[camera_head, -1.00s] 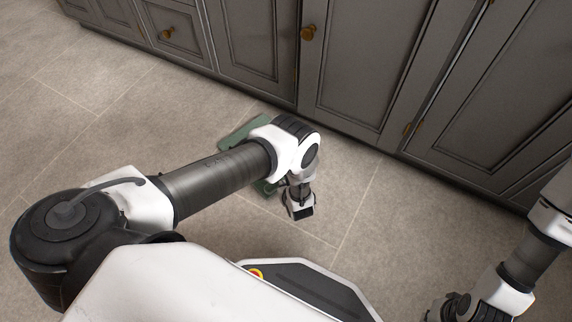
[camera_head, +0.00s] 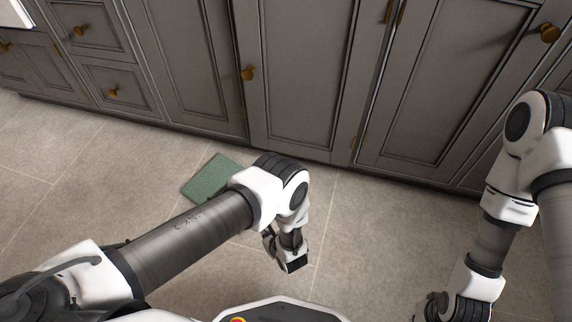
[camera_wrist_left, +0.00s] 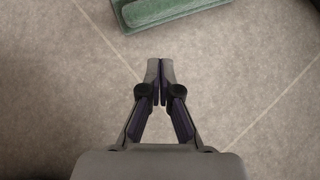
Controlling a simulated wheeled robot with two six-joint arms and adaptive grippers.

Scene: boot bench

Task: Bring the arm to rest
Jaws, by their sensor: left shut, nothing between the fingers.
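My left arm comes in from the left in the head view and bends down at its wrist. In the left wrist view my left gripper (camera_wrist_left: 160,70) is shut, with its fingertips together and nothing between them. It points at bare floor tiles.
A green tray-like object (camera_head: 212,178) lies on the tiled floor near the cabinets, partly behind my left arm. It also shows at the top of the left wrist view (camera_wrist_left: 170,10). Grey cabinets (camera_head: 290,90) with brass knobs line the back. Floor on both sides is clear.

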